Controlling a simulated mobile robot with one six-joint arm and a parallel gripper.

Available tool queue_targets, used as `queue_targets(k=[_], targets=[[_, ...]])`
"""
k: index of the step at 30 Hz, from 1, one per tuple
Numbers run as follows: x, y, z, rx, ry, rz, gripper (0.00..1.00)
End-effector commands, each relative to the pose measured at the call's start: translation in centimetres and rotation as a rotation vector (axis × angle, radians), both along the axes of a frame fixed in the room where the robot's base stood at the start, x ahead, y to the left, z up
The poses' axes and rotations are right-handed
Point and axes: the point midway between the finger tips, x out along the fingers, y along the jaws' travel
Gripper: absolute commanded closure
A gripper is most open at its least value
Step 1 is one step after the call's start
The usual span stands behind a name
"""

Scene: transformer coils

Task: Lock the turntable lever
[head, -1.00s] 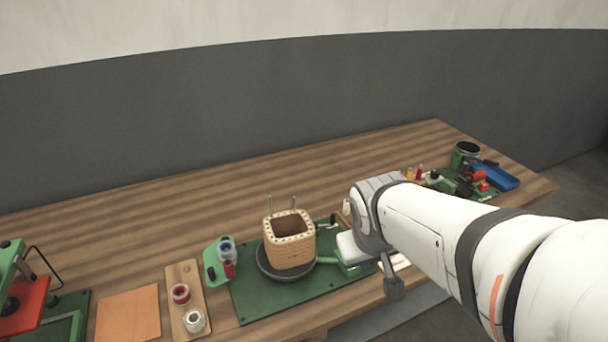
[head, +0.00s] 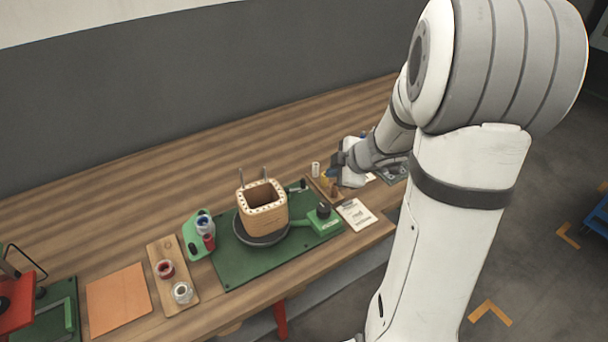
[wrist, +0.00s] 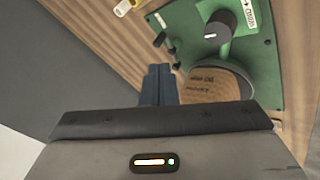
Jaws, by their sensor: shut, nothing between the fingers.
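The turntable (head: 240,236) is a dark round disc on a green baseplate (head: 230,272). A pale wooden coil former (head: 263,212) with two upright rods stands on it. A small black lever-like part (head: 299,187) is at the baseplate's back right edge; black parts also show in the wrist view (wrist: 160,39). I cannot tell its lock position. A green housing with a black knob (head: 323,209) sits right of the disc; the knob also shows in the wrist view (wrist: 220,25). My gripper (wrist: 160,68) is shut and empty, apart from these things, to the right of the baseplate.
A white card (head: 356,214) lies right of the housing. A green holder with spools (head: 193,238), a wooden board with two spools (head: 165,295) and an orange sheet (head: 118,298) are to the left. The table behind the turntable is clear.

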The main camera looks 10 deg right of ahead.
Motion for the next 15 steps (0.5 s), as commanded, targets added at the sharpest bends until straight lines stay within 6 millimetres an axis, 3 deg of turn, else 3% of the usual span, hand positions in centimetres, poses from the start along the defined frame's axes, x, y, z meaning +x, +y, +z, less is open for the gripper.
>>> queue_targets(k=[6,15], targets=[[-1.7,0.5,-1.6,0.037,0.078,0.140,1.00],[-1.9,0.6,-1.8,0.041,0.090,0.162,1.00]])
